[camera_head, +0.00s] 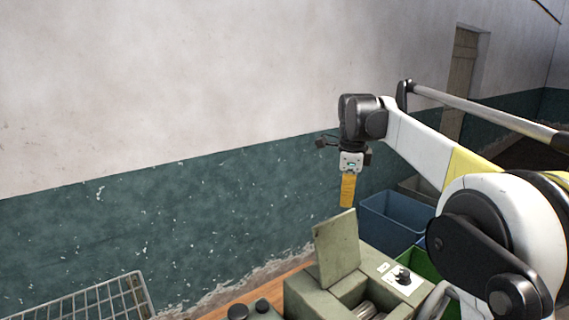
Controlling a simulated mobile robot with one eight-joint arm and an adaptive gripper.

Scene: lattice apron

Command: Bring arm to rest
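My arm reaches in from the right, and its wrist points down. My gripper (348,190) hangs at the arm's end in the middle right of the view, in front of the green lower wall. A yellow part shows at its lower end, small and narrow. I cannot tell whether this is its fingers or something held, nor whether the gripper is open or shut. In the picture it sits just above the raised lid (337,250) of a green-grey machine box (310,296).
The box has an open top and a dark knob on a white panel (403,280). A blue bin (395,222) and a green bin (420,264) stand behind it at right. A wire basket (92,300) is at lower left. The wall (150,225) runs behind; a door (461,80) is far right.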

